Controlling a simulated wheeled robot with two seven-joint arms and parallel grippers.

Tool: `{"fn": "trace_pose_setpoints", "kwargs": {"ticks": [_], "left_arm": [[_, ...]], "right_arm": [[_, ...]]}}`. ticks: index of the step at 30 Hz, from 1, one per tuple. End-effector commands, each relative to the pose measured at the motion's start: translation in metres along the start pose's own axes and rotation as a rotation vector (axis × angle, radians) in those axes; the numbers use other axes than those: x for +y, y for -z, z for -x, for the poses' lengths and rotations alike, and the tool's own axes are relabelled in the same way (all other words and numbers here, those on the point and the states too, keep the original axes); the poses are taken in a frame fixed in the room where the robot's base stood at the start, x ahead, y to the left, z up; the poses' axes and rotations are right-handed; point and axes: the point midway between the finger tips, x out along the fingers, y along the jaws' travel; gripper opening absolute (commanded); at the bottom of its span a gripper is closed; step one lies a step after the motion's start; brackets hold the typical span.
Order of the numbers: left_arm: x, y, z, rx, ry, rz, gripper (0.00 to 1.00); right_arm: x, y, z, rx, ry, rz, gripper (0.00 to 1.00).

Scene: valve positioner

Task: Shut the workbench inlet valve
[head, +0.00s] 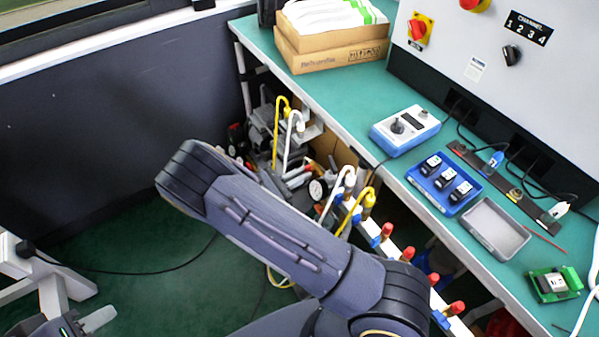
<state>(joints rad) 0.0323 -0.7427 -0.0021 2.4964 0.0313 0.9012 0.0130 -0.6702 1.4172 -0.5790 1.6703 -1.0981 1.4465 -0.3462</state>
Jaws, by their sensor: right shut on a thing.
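A row of small valves with red and blue caps (380,236) runs along a white rail under the front edge of the workbench. Yellow hoses (276,132) and white hoses (340,182) arch up beside it. I cannot single out the inlet valve or its handle position. My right arm crosses the middle of the view and hides part of this area. My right gripper (296,178) seems to be among grey and red parts behind that arm; what it is shut on is unclear. My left gripper (84,322) is cut off at the lower left edge, with one pale finger showing.
The green workbench (340,93) carries cardboard boxes (330,50), a blue-grey meter (404,130), a blue tray (418,190), a grey tray (467,232) and a green circuit board (553,284). A control panel (500,60) stands behind. The floor at the left has free room.

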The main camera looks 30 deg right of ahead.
Motion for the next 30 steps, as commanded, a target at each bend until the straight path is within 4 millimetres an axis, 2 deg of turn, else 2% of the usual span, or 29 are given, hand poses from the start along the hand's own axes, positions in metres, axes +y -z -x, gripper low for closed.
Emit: {"fn": "trace_pose_setpoints", "kwargs": {"ticks": [17,18,22,30], "left_arm": [[0.0008,0.0009,0.0018,0.000,0.000,0.000,0.36],[0.0008,0.0009,0.0018,0.000,0.000,0.000,0.36],[0.0008,0.0009,0.0018,0.000,0.000,0.000,0.36],[0.0008,0.0009,0.0018,0.000,0.000,0.000,0.36]], "right_arm": [[-0.0005,0.0014,0.0007,0.003,0.000,0.036,0.00],[-0.0005,0.0014,0.0007,0.003,0.000,0.036,0.12],[-0.0004,0.0011,0.0005,0.002,0.000,0.035,0.29],[-0.0001,0.0004,0.0005,0.001,0.000,0.033,0.31]]}}
